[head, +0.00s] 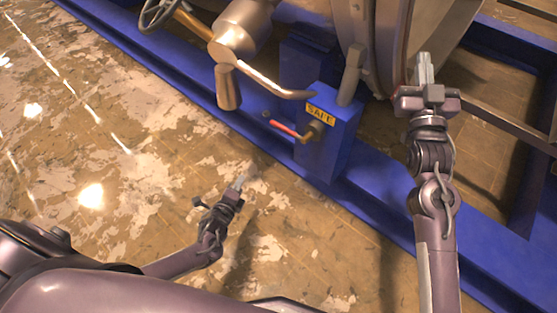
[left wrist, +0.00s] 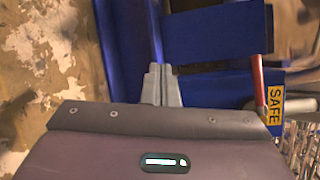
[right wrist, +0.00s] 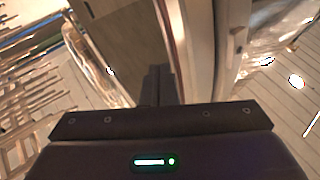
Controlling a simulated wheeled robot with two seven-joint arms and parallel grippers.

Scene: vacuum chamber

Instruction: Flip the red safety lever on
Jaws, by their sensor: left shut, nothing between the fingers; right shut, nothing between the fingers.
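The red safety lever (head: 288,130) sticks out to the left from a brass-coloured pivot on the blue box (head: 335,130), under a yellow SAFE label (head: 320,113). In the left wrist view the red lever (left wrist: 257,85) shows at the right, beside the SAFE label (left wrist: 275,105). My left gripper (head: 238,183) is shut and empty, low and to the left of the lever, apart from it. My right gripper (head: 425,68) is shut and empty, to the right of the box near the round chamber, away from the lever.
A blue frame beam (head: 190,80) runs diagonally behind the floor. A metal handle and cylinder (head: 240,55) reach over toward the box top. A grey lever (head: 351,75) stands on the box. A handwheel (head: 158,14) is at the upper left. The worn floor (head: 90,150) at left is open.

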